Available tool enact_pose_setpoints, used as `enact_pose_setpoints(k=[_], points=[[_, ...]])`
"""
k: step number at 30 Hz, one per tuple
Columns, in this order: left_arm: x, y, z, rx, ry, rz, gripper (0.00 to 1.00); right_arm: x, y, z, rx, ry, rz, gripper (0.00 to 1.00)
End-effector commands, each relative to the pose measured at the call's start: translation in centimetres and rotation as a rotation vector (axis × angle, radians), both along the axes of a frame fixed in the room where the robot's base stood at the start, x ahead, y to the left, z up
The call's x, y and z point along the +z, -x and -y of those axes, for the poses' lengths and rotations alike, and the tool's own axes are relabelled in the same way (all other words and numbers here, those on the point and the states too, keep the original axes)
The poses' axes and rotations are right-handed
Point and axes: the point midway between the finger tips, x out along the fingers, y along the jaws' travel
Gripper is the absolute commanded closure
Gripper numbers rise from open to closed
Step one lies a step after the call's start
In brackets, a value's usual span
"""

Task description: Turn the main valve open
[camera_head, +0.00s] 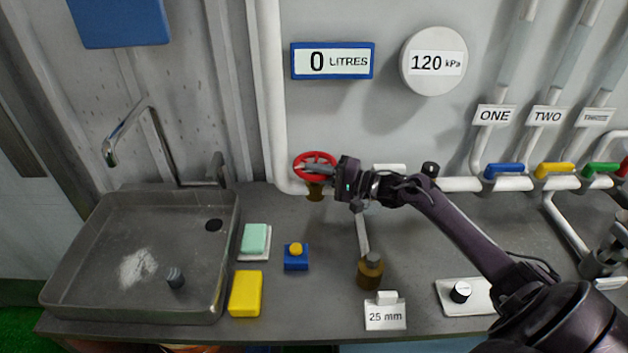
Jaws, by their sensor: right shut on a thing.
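The main valve is a red handwheel (316,158) on a brass body (315,190), set on the white pipe low on the back wall. My right gripper (322,169) reaches it from the right, its fingers shut on the wheel's right and middle part. The fingers hide part of the rim and hub. A display (332,61) on the wall reads 0 LITRES, and a round gauge (434,61) reads 120 kPa. My left gripper is not seen.
A steel sink (140,304) with a faucet fills the left. A yellow sponge (245,293), a green soap bar (255,239) and a blue block with a yellow button (296,256) lie beside it. Blue (504,171), yellow and green valve levers line the right pipe.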

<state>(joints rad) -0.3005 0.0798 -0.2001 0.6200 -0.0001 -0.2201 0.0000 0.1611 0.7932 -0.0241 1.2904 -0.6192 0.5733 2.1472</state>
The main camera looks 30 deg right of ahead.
Motion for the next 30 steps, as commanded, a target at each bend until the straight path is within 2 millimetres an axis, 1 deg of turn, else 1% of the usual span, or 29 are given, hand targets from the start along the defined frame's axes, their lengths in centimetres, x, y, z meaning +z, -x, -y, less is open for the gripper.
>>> enact_pose_setpoints(k=[1, 6, 22, 23, 24, 27, 30], points=[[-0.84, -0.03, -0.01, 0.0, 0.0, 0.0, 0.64, -0.4, -0.03, 0.14, 0.019, 0.001, 0.001, 1.0], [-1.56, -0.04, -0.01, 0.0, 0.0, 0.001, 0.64, -0.22, 0.04, 0.22, 0.068, 0.001, 0.0, 1.0], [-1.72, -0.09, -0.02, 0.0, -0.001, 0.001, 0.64, -0.11, 0.13, 0.18, 0.09, 0.0, -0.002, 1.0], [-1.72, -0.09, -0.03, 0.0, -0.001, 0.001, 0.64, -0.1, 0.12, 0.17, 0.09, 0.0, -0.002, 0.8], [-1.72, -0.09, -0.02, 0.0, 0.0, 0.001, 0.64, -0.1, 0.12, 0.17, 0.09, 0.001, -0.002, 0.74], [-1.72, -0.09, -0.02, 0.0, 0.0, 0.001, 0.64, -0.08, 0.11, 0.18, 0.089, 0.001, -0.002, 0.62], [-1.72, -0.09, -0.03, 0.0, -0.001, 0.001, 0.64, -0.06, 0.11, 0.18, 0.089, 0.001, -0.001, 0.62]])
